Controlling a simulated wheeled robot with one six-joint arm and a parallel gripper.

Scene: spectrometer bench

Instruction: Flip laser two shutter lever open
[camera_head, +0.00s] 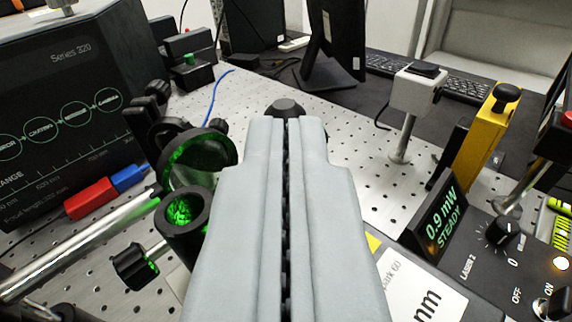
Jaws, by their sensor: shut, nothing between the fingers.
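My gripper (286,122) is shut and empty, pointing away from me over the perforated bench. A dark rounded knob-like part (286,106) shows just past the fingertips; its lower part is hidden by the fingers, and I cannot tell whether it is the shutter lever or whether I touch it. The control box marked LASER 2 (480,262) is at the lower right, with a dial (501,233) and an ON/OFF switch (555,303). Its display (440,222) reads 0.9 mW STEADY. No lever is clearly identifiable.
Left of my gripper stand a round lens mount (200,158) and a black tube (184,212), both glowing green. A Series 320 box (65,110) fills the upper left. A white post-mounted block (417,92) and a yellow block (482,135) stand right. Bare bench lies between.

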